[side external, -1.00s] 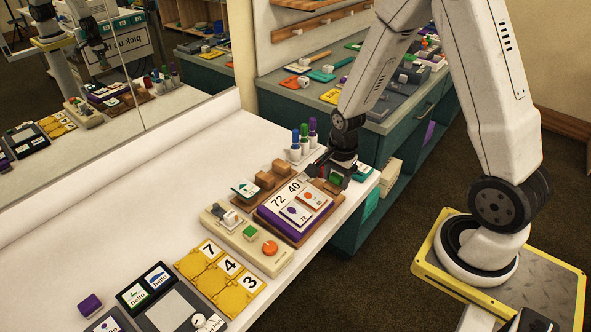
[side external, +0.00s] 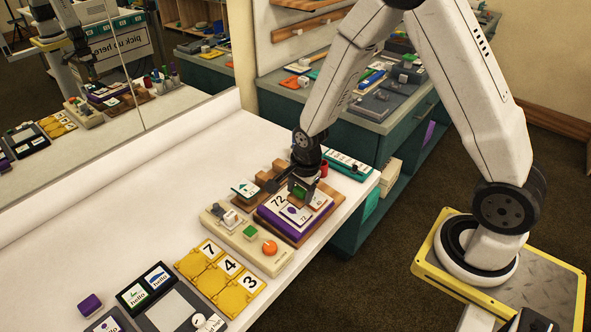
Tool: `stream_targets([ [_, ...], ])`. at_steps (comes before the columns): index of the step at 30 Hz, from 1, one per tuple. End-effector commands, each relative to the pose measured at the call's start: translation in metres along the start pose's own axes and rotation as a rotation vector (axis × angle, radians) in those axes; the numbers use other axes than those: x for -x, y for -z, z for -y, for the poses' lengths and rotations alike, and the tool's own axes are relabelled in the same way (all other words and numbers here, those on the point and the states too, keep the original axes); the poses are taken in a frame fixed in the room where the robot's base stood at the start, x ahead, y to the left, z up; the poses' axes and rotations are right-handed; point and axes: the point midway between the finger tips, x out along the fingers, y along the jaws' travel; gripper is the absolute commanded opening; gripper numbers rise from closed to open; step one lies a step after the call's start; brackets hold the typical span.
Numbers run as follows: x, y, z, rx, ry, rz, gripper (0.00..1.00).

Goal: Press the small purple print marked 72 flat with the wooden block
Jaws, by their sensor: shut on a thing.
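The small purple print marked 72 (side external: 295,214) is a white card with a purple spot. It lies on the left part of a purple-edged board (side external: 272,222), below a large printed 72. My gripper (side external: 300,190) is over the board, just behind and right of this print. It is shut on the wooden block (side external: 299,194), which shows mainly a green face; little of its wood can be seen. I cannot tell whether the block touches the board. My gripper and the block hide the large 40 and part of the other print on the right.
A brown tray (side external: 335,190) lies under the board near the table's edge. Wooden blocks (side external: 265,180) stand behind it. A beige panel with an orange knob (side external: 269,247) and yellow number tiles (side external: 222,281) lie in front. The white table (side external: 120,200) is clear at left.

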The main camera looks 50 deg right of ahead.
Motion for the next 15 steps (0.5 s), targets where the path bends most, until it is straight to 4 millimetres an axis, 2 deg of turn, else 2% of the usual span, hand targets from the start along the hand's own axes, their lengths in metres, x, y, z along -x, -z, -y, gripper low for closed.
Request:
stream_targets([
  [15, -0.031, 0.000, 0.000, -0.001, 0.000, 0.000, 0.17],
])
